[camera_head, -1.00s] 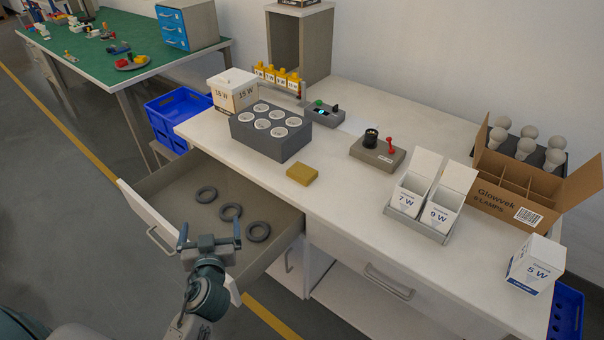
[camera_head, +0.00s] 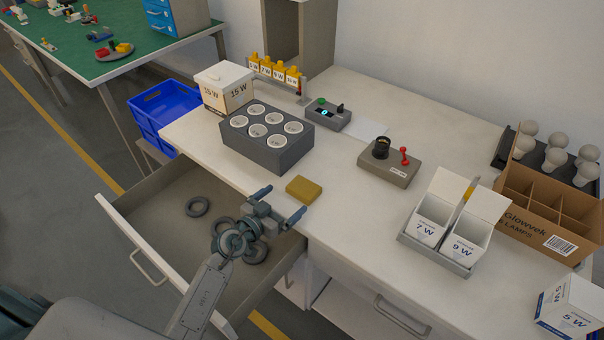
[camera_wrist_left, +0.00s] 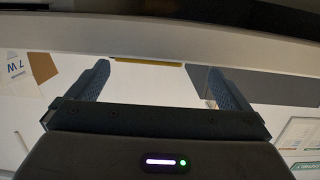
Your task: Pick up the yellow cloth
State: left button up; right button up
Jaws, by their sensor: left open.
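The yellow cloth (camera_head: 304,189) lies as a small flat folded pad on the white table, near the front edge and in front of the grey socket block. My left gripper (camera_head: 284,204) is open and empty above the drawer's edge, just short of the cloth, its fingers pointing towards it. In the left wrist view, both fingers (camera_wrist_left: 158,84) are spread, and a thin yellow strip that looks like the cloth (camera_wrist_left: 150,61) shows beyond and between them. My right gripper is not in view.
The open drawer (camera_head: 150,215) with grey rings is under my left arm. The grey socket block (camera_head: 268,138) stands behind and left of the cloth. A device with a red lever (camera_head: 390,165) and the 7 W and 9 W boxes (camera_head: 437,240) stand to the right.

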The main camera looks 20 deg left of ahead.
aim_at(311, 181)
pick_arm(q)
jog(key=shift+w+d+r+b, duration=0.15)
jog(key=shift+w+d+b, duration=0.05)
jog(key=shift+w+d, duration=0.3)
jog(key=shift+w+d+r+b, duration=0.15)
jog(key=shift+w+d, duration=0.25)
jog(key=shift+w, duration=0.2)
jog(key=x, duration=0.3)
jog(key=b+x, duration=0.1)
jog(key=x, duration=0.3)
jog(key=shift+s+d+f, duration=0.1)
jog(key=shift+s+d, duration=0.05)
jog(key=shift+d, duration=0.05)
jog(key=shift+w+f, duration=0.1)
jog(key=shift+w, duration=0.2)
jog(key=shift+s, duration=0.1)
jog(key=shift+c, duration=0.7)
jog(key=c, duration=0.9)
